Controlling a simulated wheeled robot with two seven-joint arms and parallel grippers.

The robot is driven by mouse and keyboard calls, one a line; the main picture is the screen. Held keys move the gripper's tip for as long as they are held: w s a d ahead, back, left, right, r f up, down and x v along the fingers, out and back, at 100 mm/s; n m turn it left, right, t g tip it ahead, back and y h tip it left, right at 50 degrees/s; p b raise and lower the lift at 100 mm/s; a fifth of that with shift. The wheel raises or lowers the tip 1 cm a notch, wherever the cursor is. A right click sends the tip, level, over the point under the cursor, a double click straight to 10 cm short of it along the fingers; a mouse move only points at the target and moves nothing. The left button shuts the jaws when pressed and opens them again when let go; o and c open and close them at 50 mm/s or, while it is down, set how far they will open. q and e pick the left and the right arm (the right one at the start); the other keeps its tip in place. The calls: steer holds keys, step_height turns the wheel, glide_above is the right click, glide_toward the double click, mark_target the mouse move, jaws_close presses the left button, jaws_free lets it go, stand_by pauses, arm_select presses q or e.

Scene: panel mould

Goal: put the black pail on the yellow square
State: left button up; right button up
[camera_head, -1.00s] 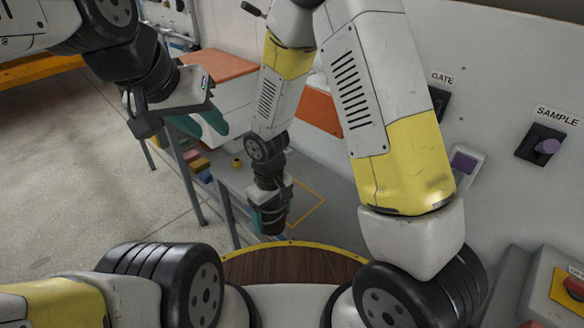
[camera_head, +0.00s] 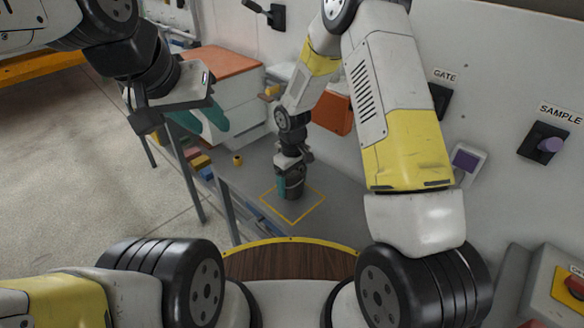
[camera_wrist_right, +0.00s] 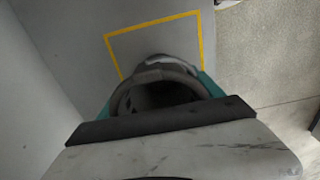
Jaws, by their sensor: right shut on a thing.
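The black pail (camera_head: 295,188) is upright in my right gripper (camera_head: 291,182), whose teal fingers are shut on it. In the head view it is over the yellow square (camera_head: 307,213), an outline on the grey bench; I cannot tell whether its bottom touches the surface. In the right wrist view the pail's open rim (camera_wrist_right: 160,73) is between the teal fingers, and the yellow outline (camera_wrist_right: 150,25) shows beyond it. The near part of the outline is hidden there. My left gripper (camera_head: 209,132) is at the upper left, its teal fingers apart and empty.
A white cabinet with an orange-red top (camera_head: 215,62) stands behind. A small yellow item (camera_head: 238,160) and several coloured blocks (camera_head: 200,162) are to the left. The wall with switches (camera_head: 541,146) is at the right. The bench around the square is mostly clear.

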steer(key=shift+f, duration=1)
steer(key=o, duration=1.4)
steer(key=shift+f, duration=0.15)
steer(key=shift+o, duration=0.2)
